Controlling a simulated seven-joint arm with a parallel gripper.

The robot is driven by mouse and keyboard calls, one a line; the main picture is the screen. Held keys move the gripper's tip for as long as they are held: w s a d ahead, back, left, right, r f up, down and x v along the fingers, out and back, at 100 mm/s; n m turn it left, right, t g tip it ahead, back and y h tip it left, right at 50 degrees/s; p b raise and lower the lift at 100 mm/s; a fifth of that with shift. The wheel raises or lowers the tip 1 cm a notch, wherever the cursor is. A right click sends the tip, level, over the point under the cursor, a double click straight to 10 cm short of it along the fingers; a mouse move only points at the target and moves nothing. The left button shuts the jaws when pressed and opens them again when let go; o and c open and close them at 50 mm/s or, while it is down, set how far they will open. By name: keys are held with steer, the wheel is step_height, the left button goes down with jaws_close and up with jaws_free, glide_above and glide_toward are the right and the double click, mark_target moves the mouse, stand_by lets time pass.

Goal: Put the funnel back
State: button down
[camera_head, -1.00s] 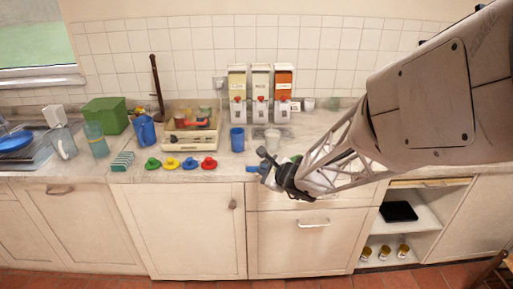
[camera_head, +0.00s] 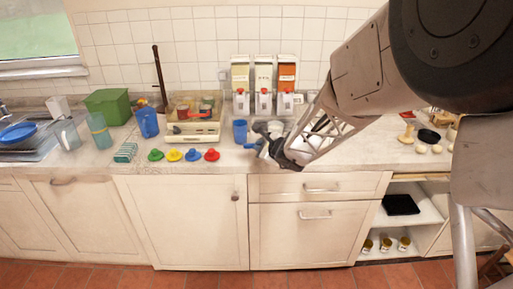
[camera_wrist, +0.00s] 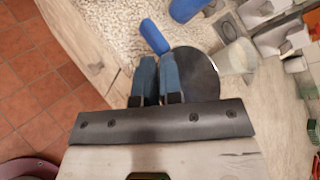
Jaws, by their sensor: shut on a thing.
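My gripper (camera_head: 268,142) is over the front part of the counter, right of the blue cup (camera_head: 240,131). Its two fingers (camera_wrist: 157,80) are nearly together in the wrist view, shut on a dark, round, disc-like thing that appears to be the funnel (camera_wrist: 203,70). The funnel's wide side sticks out to the right of the fingers, and the rest of it is hidden. A dark rounded part (camera_head: 261,128) shows at the gripper's tip in the head view. A blue rounded piece (camera_wrist: 155,37) lies just beyond the fingertips.
A clear container (camera_wrist: 237,56) stands close to the funnel's right. Green, yellow, blue and red hat-shaped pieces (camera_head: 183,155) line the counter's front edge to the left. A cream tray (camera_head: 192,138), a blue jug (camera_head: 148,122) and three dispensers (camera_head: 264,85) stand behind.

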steer(key=shift+w+a+f, duration=0.1)
steer(key=shift+w+a, duration=0.1)
steer(key=shift+w, duration=0.75)
steer(key=shift+w+a+f, duration=0.1)
steer(key=shift+w+a, duration=0.1)
steer(key=shift+w, duration=0.8)
steer(key=shift+w+a+f, duration=0.1)
steer(key=shift+w+a, duration=0.1)
steer(key=shift+w, duration=0.75)
steer(key=shift+f, duration=1.75)
steer(key=shift+f, duration=0.1)
steer(key=c, duration=1.3)
jaws_free()
steer(key=shift+v, duration=6.05)
